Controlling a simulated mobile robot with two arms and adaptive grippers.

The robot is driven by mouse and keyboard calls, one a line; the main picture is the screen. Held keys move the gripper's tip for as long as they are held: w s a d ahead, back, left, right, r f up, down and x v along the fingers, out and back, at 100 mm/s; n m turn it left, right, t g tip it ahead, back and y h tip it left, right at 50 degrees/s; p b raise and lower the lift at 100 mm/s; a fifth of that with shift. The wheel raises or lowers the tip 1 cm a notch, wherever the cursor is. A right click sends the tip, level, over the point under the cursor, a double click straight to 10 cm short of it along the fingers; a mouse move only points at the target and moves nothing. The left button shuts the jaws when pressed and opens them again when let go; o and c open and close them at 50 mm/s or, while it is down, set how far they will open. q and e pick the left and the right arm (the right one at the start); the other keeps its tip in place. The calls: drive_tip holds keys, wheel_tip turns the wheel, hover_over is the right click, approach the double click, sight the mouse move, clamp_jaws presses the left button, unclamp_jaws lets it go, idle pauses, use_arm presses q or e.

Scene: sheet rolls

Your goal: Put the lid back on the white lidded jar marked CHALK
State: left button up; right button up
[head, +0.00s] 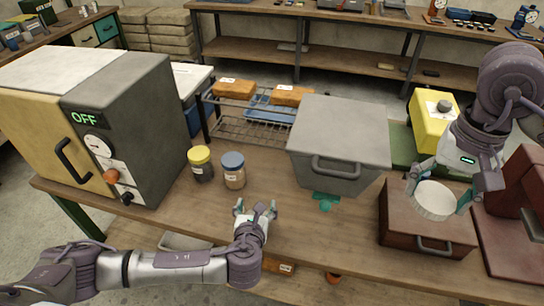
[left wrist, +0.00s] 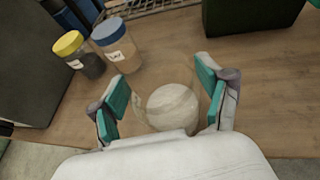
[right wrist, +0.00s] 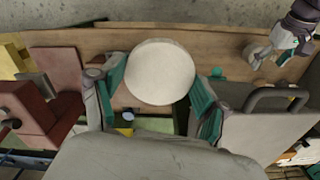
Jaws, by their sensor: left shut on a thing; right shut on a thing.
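The lid, a round cream-white disc (head: 435,200), is between the fingers of my right gripper (head: 438,196), held above a brown box at the table's right. It also shows in the right wrist view (right wrist: 160,72). My left gripper (head: 255,210) is low over the table's front middle, its fingers shut on a see-through, pale round thing (left wrist: 172,105) that looks like the open jar seen from above. Its walls are hard to make out, and no CHALK marking shows. In the head view my left gripper mostly hides it. The lid and this jar are far apart.
A yellow-lidded jar (head: 201,163) and a blue-lidded jar (head: 233,170) stand left of my left gripper. A grey handled box (head: 340,140) stands between the arms, behind a teal patch (head: 326,200). The brown box (head: 400,225) sits at right. An oven-like cabinet (head: 125,125) fills the left.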

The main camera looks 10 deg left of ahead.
use_arm(q)
drive_tip(key=s+d+r+m+h, duration=0.2)
drive_tip(key=d+r+h, duration=0.1)
drive_tip(key=r, duration=0.1)
drive_tip(key=s+d+r+m+g+h, duration=0.1)
drive_tip(key=s+d+r+m+h, duration=0.2)
drive_tip(key=r, duration=0.1)
drive_tip(key=s+d+r+m+h, duration=0.2)
drive_tip(key=d+r+m+h, duration=0.1)
drive_tip(key=d+r, duration=0.1)
drive_tip(key=shift+s+r+g, duration=0.3)
drive_tip(key=shift+s+r, duration=0.1)
drive_tip(key=shift+r, duration=0.1)
drive_tip(key=shift+w+a, duration=0.1)
use_arm(e)
drive_tip(key=a+f+n, duration=0.1)
drive_tip(key=a+f, duration=0.1)
drive_tip(key=a, duration=2.2)
